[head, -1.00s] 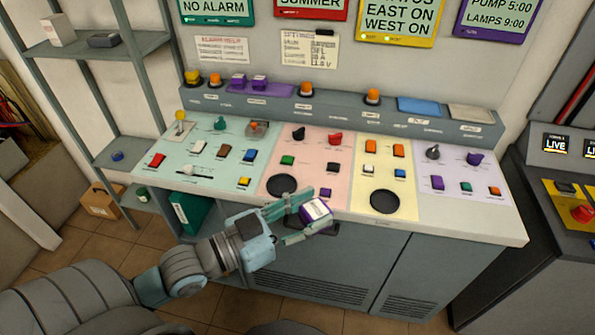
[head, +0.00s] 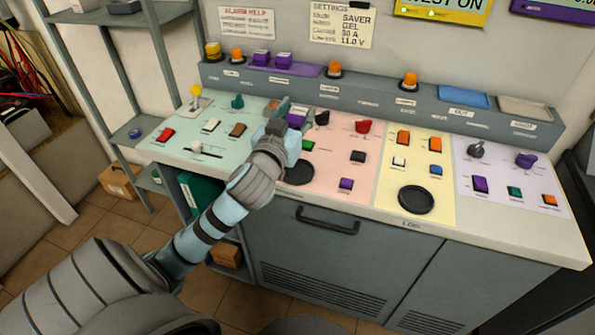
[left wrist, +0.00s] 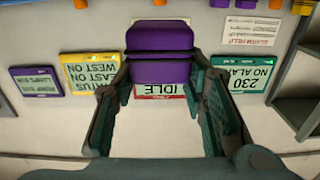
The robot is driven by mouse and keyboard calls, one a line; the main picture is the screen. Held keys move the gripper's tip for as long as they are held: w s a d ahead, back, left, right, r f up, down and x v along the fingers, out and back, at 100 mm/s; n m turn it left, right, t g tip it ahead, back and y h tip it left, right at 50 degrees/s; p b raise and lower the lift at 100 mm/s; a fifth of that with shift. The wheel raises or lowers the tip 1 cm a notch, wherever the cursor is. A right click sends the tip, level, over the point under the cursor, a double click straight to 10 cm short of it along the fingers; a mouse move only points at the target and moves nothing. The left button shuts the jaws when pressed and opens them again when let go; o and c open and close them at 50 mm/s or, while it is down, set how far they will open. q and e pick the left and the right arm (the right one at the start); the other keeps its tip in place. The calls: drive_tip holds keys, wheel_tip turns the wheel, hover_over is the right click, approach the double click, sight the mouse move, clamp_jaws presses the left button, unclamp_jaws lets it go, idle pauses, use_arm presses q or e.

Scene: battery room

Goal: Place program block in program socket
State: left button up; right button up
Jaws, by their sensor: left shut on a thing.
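My left gripper (head: 286,114) is shut on a purple block (head: 297,119) above the back of the console, near the border of the teal and pink panels. In the left wrist view the purple block (left wrist: 160,66) sits between the two fingers, with the wall signs upside down behind it. A purple pad (head: 308,69) on the raised back ledge bears two more purple blocks (head: 262,58). I cannot tell which place is the program socket; my gripper and arm hide part of the teal panel. My right gripper is not in view.
The ledge also carries yellow and orange beacons (head: 334,69), a blue tray (head: 463,97) and a grey tray (head: 524,109). Levers, knobs and buttons stand on the panels, including a red knob (head: 363,126). A black round pad (head: 416,199) lies flat on the yellow panel.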

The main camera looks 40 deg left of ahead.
use_arm(q)
drive_tip(key=f+b, duration=0.1)
drive_tip(key=f, duration=0.3)
drive_tip(key=f+b, duration=0.2)
drive_tip(key=f, duration=0.3)
drive_tip(key=f+b, duration=0.1)
drive_tip(key=f, duration=0.4)
drive_tip(key=shift+s, duration=0.3)
drive_tip(key=shift+s+r, duration=0.1)
drive_tip(key=shift+r, duration=0.1)
drive_tip(key=o, duration=1.2)
